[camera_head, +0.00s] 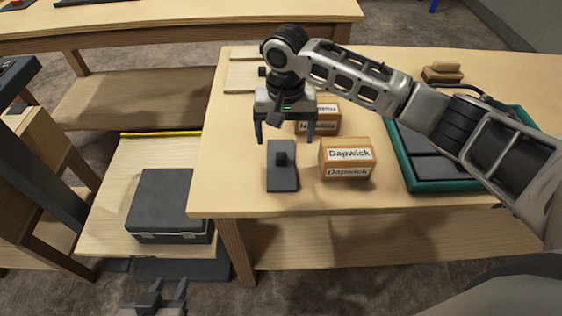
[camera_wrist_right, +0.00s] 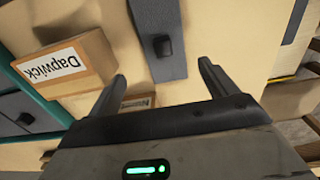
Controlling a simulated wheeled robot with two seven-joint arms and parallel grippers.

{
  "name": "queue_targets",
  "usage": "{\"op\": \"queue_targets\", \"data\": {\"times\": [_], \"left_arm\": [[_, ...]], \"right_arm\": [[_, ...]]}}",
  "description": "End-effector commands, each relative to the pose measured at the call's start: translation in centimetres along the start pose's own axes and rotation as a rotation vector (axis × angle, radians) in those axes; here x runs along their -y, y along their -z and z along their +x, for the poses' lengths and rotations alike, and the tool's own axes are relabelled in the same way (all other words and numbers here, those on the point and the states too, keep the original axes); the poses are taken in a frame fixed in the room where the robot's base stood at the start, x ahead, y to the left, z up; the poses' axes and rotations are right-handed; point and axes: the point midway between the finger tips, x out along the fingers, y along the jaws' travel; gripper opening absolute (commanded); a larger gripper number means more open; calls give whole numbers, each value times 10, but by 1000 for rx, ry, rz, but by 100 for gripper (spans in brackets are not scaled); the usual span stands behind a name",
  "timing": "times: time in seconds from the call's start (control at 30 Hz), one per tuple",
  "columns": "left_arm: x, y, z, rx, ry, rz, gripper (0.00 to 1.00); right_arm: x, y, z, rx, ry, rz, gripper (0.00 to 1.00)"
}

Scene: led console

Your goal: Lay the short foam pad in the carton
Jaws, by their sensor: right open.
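A dark grey flat pad (camera_head: 283,178) with a small raised block on top lies on the wooden table near its left front. It also shows in the right wrist view (camera_wrist_right: 165,68). My right gripper (camera_head: 285,141) is open and empty, pointing down above the far end of the pad; its fingers also show in the right wrist view (camera_wrist_right: 163,73). A brown Dapwick carton (camera_head: 347,160) stands just right of the pad, and its top looks closed. A second labelled carton (camera_head: 325,118) stands behind, partly hidden by my right arm. My left gripper (camera_head: 160,298) is low at the bottom edge, off the table.
A green tray (camera_head: 458,185) holding dark grey pads stands on the right, partly under my right arm. A brown block on a dark base (camera_head: 441,72) is at the back right. A dark case (camera_head: 171,204) sits on a lower shelf at left.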

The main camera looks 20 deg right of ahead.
Motion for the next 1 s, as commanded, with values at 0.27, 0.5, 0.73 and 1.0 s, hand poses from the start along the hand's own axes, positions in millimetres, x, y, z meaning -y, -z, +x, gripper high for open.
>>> {"op": "queue_targets", "data": {"times": [0.27,0.5,0.73,1.0], "left_arm": [[1,8,1,-14,1,3,36],[2,12,2,-22,3,5,36],[2,10,2,-18,3,5,36],[2,7,1,-12,3,4,36]], "right_arm": [[3,-8,21,1,-1,-3,85],[8,-17,54,0,0,0,85],[8,-17,61,-2,1,-2,85],[8,-17,60,-2,1,-2,37]]}}
